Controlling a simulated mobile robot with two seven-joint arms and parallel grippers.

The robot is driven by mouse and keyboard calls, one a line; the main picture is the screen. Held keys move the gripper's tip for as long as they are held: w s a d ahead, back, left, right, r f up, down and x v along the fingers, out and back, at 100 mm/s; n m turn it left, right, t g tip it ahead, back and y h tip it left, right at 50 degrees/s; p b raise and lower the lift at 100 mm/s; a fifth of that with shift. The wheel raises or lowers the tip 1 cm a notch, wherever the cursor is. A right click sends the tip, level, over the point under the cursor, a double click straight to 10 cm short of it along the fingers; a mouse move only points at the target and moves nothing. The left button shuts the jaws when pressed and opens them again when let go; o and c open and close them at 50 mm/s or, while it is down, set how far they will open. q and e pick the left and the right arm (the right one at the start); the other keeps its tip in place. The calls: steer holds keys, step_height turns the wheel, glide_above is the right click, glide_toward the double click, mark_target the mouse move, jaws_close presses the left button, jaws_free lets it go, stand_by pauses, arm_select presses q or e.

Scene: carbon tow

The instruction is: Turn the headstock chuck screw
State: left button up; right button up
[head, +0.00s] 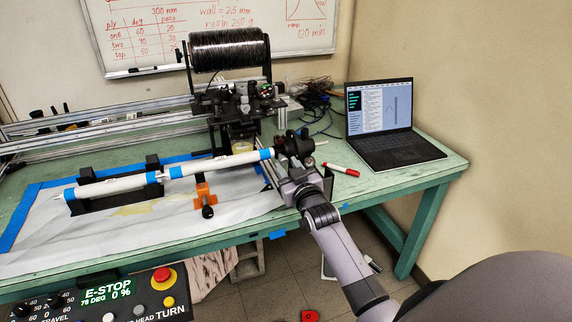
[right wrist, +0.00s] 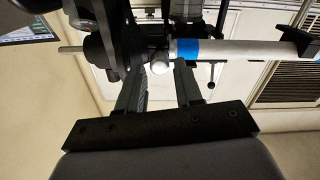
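The black headstock chuck (head: 300,143) stands at the right end of the winding rig and also shows in the right wrist view (right wrist: 118,40). A white tube (head: 220,163) with blue tape bands runs left from it. My right gripper (head: 287,165) is at the chuck, just in front of it. In the right wrist view its two fingers (right wrist: 160,74) are apart, with a small round pale end (right wrist: 158,67), perhaps the chuck screw, showing between their tips. I cannot tell whether a finger touches it. My left gripper is not in view.
A laptop (head: 392,142) sits right of the chuck, with a red marker (head: 341,170) in front of it. An orange-and-black stand (head: 206,197) is under the tube. A black tow spool (head: 229,50) is above. A control panel (head: 125,300) is at lower left.

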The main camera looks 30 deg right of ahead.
steer(key=v, duration=0.5)
stand_by(0.6)
steer(key=s+a+f+n+g+y, duration=0.1)
steer(key=s+a+f+g+y, duration=0.1)
steer(key=s+a+f, duration=0.3)
steer(key=s+a+f+n+g+y, duration=0.1)
steer(key=s+a+f, duration=0.5)
steer(key=s, duration=0.6)
steer(key=s+a+f+n+g+y, duration=0.1)
steer(key=s+a+f+g+y, duration=0.2)
steer(key=s+a+f, duration=0.3)
steer(key=s+f+g, duration=0.1)
steer(key=s+f, duration=0.2)
steer(key=shift+s+a, duration=0.2)
